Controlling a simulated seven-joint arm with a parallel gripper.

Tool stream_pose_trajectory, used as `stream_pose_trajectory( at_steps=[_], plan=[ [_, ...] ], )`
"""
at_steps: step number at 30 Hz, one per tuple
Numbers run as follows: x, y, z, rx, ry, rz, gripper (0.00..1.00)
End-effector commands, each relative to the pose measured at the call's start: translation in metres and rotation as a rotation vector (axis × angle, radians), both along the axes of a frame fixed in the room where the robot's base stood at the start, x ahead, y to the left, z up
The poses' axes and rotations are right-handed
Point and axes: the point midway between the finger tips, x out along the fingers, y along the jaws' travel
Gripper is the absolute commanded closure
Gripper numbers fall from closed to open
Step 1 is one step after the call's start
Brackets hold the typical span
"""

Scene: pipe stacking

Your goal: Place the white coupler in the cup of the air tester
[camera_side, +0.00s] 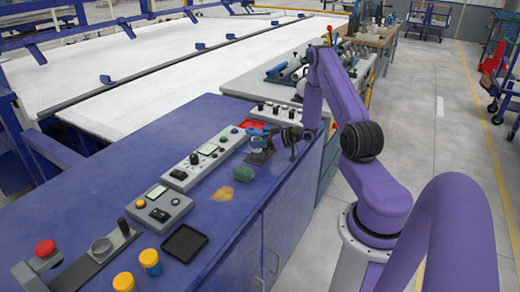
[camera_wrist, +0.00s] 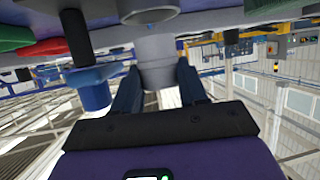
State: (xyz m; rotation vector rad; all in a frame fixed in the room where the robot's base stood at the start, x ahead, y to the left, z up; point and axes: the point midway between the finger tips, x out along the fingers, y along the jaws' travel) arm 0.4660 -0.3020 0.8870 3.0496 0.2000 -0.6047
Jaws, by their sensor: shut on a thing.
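In the wrist view my gripper (camera_wrist: 160,82) is shut on a pale grey-white cylinder, seemingly the white coupler (camera_wrist: 158,48), with one dark finger on each side. A round grey opening (camera_wrist: 150,14) shows at its upper end in that view; I cannot tell whether this is part of the held piece or a fitting beyond it. In the side view my gripper (camera_side: 268,138) is low over the far part of the blue bench, and the held piece is too small to make out.
A red button (camera_side: 45,248) stands near the cup. In the wrist view a black post (camera_wrist: 76,38) and blue cylinder (camera_wrist: 94,92) are close left.

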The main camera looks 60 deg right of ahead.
Motion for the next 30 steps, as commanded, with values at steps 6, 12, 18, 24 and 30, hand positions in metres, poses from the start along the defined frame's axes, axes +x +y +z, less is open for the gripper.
stream_pose_trajectory(
  at_steps=[6, 12, 18, 24, 30],
  plan=[
    [0.000, 0.000, -0.026, 0.002, 0.001, -0.001, 0.87],
    [0.000, 0.000, -0.031, 0.000, 0.000, -0.001, 0.87],
    [0.000, 0.000, -0.032, 0.000, 0.000, -0.001, 0.87],
    [0.000, 0.000, -0.034, 0.000, 0.001, 0.000, 0.32],
    [0.000, 0.000, -0.034, 0.000, 0.001, 0.000, 0.32]
  ],
)
